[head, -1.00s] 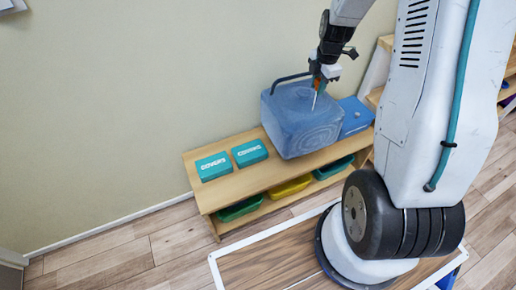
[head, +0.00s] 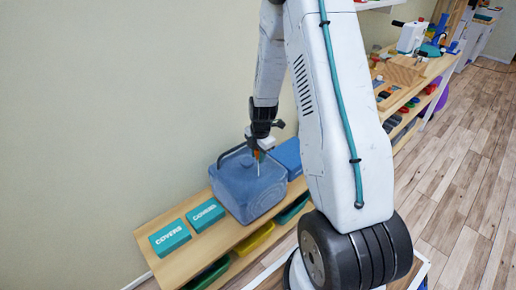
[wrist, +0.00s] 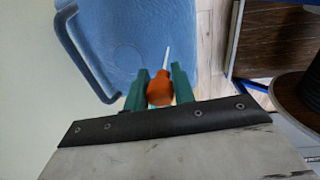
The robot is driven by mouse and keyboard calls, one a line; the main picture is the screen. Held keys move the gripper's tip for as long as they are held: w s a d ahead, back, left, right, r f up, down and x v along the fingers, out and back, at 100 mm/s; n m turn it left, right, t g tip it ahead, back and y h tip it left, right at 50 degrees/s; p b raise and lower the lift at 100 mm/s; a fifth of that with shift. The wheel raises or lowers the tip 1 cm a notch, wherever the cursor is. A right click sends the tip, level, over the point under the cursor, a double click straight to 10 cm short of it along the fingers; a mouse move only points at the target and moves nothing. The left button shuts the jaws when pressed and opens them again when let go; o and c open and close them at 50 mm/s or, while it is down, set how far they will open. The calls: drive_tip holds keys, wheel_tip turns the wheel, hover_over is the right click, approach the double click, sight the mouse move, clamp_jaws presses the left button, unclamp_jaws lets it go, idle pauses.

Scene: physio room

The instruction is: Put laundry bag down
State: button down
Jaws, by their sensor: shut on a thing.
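The blue laundry bag (head: 238,192), box-shaped with a dark handle, appears to rest on the low wooden bench against the wall. It also fills the top of the wrist view (wrist: 130,45), its handle (wrist: 82,60) at the left, outside the jaws. My gripper (head: 258,152) is just above and in front of the bag. In the wrist view, its green fingers (wrist: 160,92) are shut on an orange-handled tool (wrist: 160,90) with a thin pale shaft pointing towards the bag. Whether the shaft touches the bag I cannot tell.
Two teal boxes marked COVERS (head: 170,238) lie left of the bag on the bench (head: 218,235). A blue box (head: 290,152) stands close behind its right side. Green and yellow trays (head: 254,240) sit below. Shelves with toys (head: 405,75) line the right; the wooden floor (head: 470,180) there is clear.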

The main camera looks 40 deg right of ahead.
drive_tip(key=shift+w+f, duration=0.1)
drive_tip(key=shift+f, duration=0.1)
drive_tip(key=c, duration=1.2)
unclamp_jaws()
drive_tip(key=shift+f, duration=0.1)
drive_tip(key=shift+o, duration=0.2)
drive_tip(key=r, duration=0.4)
drive_tip(key=s+r, duration=0.1)
drive_tip(key=r, duration=0.7)
drive_tip(key=shift+s, duration=0.15)
drive_tip(key=s+a+r+m, duration=0.4)
drive_tip(key=a+r, duration=0.2)
drive_tip(key=r, duration=0.2)
drive_tip(key=s+a+r+m, duration=0.4)
drive_tip(key=s+a+r, duration=0.1)
drive_tip(key=a+r, duration=0.15)
drive_tip(key=s+a+r+m, duration=0.3)
drive_tip(key=s+m, duration=0.2)
drive_tip(key=s, duration=0.3)
drive_tip(key=s+a+r+m, duration=0.4)
drive_tip(key=s+m, duration=0.1)
drive_tip(key=s, duration=0.4)
drive_tip(key=shift+s, duration=0.3)
